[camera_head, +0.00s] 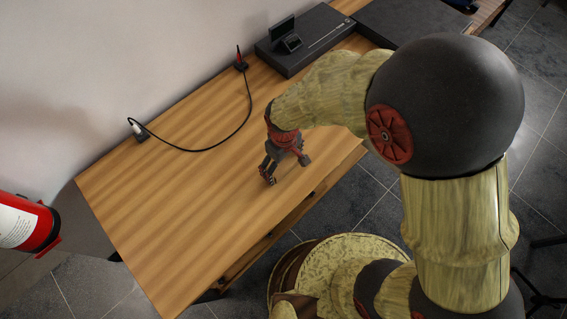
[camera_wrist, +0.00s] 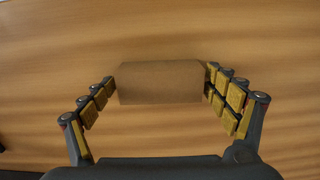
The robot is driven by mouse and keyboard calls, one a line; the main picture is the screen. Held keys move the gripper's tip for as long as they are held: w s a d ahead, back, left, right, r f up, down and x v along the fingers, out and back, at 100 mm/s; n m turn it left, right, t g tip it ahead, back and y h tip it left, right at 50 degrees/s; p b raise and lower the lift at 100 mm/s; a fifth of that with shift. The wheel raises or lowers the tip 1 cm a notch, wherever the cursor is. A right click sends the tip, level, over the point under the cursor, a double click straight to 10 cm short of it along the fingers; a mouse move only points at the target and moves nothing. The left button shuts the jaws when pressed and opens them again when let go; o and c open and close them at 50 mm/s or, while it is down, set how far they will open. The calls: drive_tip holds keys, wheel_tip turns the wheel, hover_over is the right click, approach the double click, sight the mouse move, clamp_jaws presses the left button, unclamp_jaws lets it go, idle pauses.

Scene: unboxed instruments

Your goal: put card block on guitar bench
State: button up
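The card block (camera_wrist: 160,83) is a plain brown box between the fingertips of my gripper (camera_wrist: 161,80) in the wrist view. Both fingertips meet its ends, and my gripper looks shut on it. Wood grain lies behind and below it; I cannot tell whether it touches the wood. In the head view my gripper (camera_head: 269,176) points down over the right part of the wooden table (camera_head: 160,200), near its front edge. The block cannot be made out there. I cannot tell for sure which surface is the guitar bench.
A black cable (camera_head: 215,147) curves across the table's back. A long dark case (camera_head: 310,42) with a small black device (camera_head: 284,38) stands at the far end. A dark flat surface (camera_head: 405,20) lies beyond. A red extinguisher (camera_head: 30,222) is at left. The table's left half is clear.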

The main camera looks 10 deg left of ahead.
sight(284, 164)
drive_tip(key=shift+o, duration=0.3)
drive_tip(key=shift+r, duration=0.15)
wheel_tip(284, 164, up, 12)
drive_tip(key=p, duration=0.5)
drive_tip(key=d+r+m+t, duration=0.2)
drive_tip(key=d+r+m, duration=0.2)
drive_tip(key=d+r, duration=0.85)
drive_tip(key=s+d+r+m+t, duration=0.3)
drive_tip(key=s+d+r+m, duration=0.3)
drive_tip(key=d+r, duration=0.4)
drive_tip(key=shift+s+d+r+t, duration=0.2)
drive_tip(key=shift+s+r+t, duration=0.1)
drive_tip(key=shift+s, duration=0.55)
drive_tip(key=shift+o, duration=0.9)
